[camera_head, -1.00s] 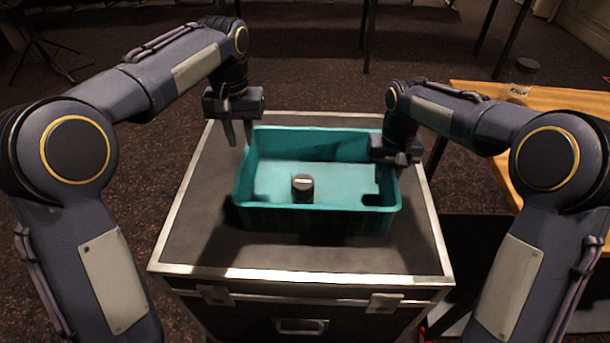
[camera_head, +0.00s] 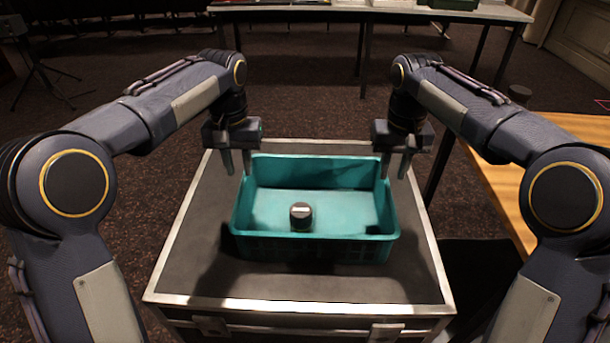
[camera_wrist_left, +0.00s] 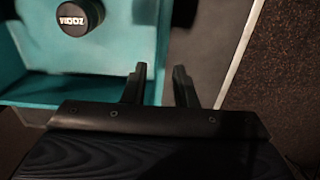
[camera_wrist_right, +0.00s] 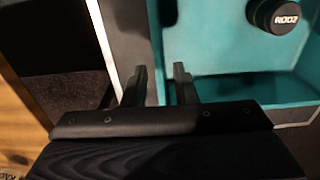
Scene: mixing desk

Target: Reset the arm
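My left gripper (camera_head: 237,172) hangs over the left back corner of a teal crate (camera_head: 315,249), fingers down, apart and empty. Its parted fingers (camera_wrist_left: 160,85) also show in the left wrist view, beside the crate wall. My right gripper (camera_head: 396,174) hangs over the right back corner of the crate, fingers down. Its fingers (camera_wrist_right: 159,85) are apart with nothing between them in the right wrist view. A dark, round-lidded jar (camera_head: 301,216) stands inside the crate, left of its middle, away from both grippers.
The crate sits on a black flight case (camera_head: 180,270) with metal edges. A wooden table (camera_head: 500,185) stands at the right with a dark-lidded jar (camera_head: 519,94) on it. A long table (camera_head: 400,12) stands at the back. Space above the crate is clear.

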